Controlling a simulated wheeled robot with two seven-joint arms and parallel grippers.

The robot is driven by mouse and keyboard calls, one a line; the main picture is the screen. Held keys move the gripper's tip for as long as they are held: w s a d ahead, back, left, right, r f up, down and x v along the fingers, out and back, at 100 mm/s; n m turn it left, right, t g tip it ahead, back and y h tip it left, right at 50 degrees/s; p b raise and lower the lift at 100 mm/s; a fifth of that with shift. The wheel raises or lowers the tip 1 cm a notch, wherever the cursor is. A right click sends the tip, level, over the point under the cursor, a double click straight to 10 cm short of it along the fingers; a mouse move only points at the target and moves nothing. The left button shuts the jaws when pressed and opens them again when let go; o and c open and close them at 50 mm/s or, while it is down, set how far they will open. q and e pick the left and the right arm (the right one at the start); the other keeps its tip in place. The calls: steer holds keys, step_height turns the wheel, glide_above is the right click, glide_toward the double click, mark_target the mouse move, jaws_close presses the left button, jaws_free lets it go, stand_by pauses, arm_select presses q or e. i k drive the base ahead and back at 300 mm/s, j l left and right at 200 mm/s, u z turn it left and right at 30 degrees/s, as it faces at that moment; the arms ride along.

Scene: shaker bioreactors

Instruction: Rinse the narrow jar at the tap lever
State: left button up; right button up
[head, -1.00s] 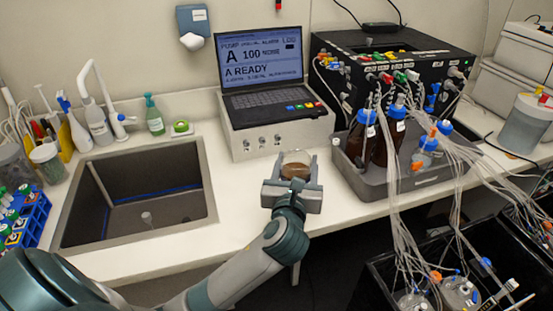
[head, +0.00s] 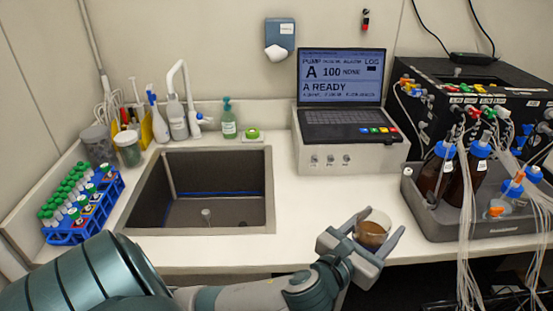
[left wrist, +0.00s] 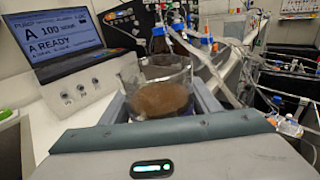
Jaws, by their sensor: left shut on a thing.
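My left gripper (head: 380,222) is shut on a clear jar (head: 372,236) with brown contents in its lower part. The jar is at the counter's front edge, below and right of the laptop stand. In the left wrist view the jar (left wrist: 158,92) sits between the two fingers, its open rim up. The sink (head: 150,232) lies to the left, with a white curved tap (head: 181,68) behind it. A small white and blue lever (head: 203,119) shows beside the tap. The jar is well apart from the tap. My right gripper is not in view.
A laptop (head: 342,90) stands on a white box (head: 345,158) behind the jar. A grey tray (head: 455,222) with brown bottles and tubing is close on the right. A blue tube rack (head: 112,188) is left of the sink. The counter (head: 300,215) between sink and jar is clear.

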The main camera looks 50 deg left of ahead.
mark_target(199, 116)
steer(key=u, duration=1.2)
steer(key=i+j, duration=0.2)
steer(key=i, duration=0.25)
